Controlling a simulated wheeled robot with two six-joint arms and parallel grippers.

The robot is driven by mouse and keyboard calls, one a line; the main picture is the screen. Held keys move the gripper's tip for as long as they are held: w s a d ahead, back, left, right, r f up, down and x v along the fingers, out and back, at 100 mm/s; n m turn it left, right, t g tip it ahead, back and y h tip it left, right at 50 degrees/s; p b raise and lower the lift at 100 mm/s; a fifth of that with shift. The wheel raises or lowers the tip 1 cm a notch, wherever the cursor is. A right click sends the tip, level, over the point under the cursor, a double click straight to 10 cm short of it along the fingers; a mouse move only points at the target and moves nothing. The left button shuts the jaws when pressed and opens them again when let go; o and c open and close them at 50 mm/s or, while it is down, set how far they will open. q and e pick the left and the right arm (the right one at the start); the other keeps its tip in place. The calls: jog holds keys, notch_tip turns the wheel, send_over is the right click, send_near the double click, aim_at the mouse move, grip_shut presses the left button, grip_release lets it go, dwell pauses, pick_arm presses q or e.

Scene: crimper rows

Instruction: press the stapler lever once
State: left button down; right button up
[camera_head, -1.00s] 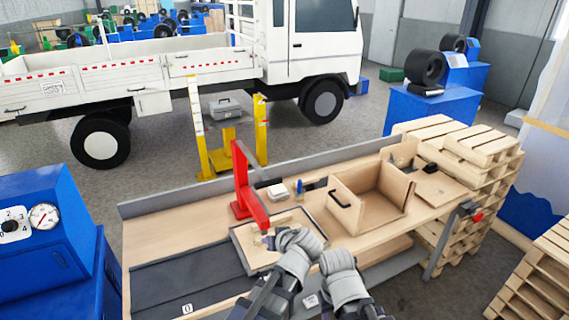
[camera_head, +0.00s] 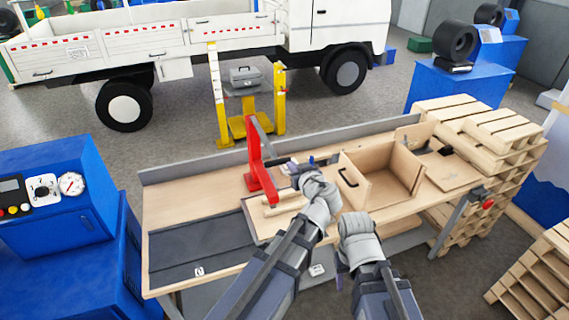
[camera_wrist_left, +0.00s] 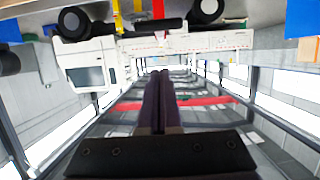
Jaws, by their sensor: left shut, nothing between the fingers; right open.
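A red upright device (camera_head: 256,172) stands on the workbench, left of my left gripper. A dark grey bar (camera_head: 264,137) shows beside its upper part. I take this device for the stapler, but its lever cannot be told apart surely. My left gripper (camera_head: 292,168) is just right of the red post, near a small blue item; contact cannot be told. In the left wrist view its dark fingers (camera_wrist_left: 160,100) are shut together with nothing between them. My right gripper (camera_head: 339,262) is open at the bench's front edge, its fingers mostly hidden behind the wrist.
The wooden workbench (camera_head: 205,184) has a dark mat (camera_head: 195,247) at its front left. An open wooden box (camera_head: 382,172) stands right of my left gripper. Pallets (camera_head: 480,135) are stacked at the right end. A blue cabinet (camera_head: 62,205) stands at the left.

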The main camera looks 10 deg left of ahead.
pick_arm(q)
jog(key=b, duration=0.3)
send_near(281, 162)
jog(key=w+a+r, duration=0.2)
jog(key=w+a, duration=0.1)
jog(key=w, duration=0.1)
jog(key=shift+w+a+f+b, duration=0.3)
jog(key=shift+a+f+b, duration=0.3)
jog(key=shift+f+b, duration=0.3)
jog(key=shift+w+a+f+b, duration=0.2)
jog(key=shift+w+f+b, duration=0.15)
jog(key=shift+f+b, duration=0.35)
jog(key=shift+r, duration=0.15)
jog(key=w+a+f+t+y+b, duration=0.1)
jog(key=w+f+b, duration=0.1)
jog(key=f+b, duration=0.9)
jog(key=w+a+f+t+b, duration=0.1)
jog(key=w+a+f+b, duration=0.1)
jog(key=f+b, duration=0.9)
jog(key=b, duration=0.6)
jog(key=shift+w+f+y+b, duration=0.2)
jog(key=shift+f+y+b, duration=0.2)
jog(key=shift+w+a, duration=0.15)
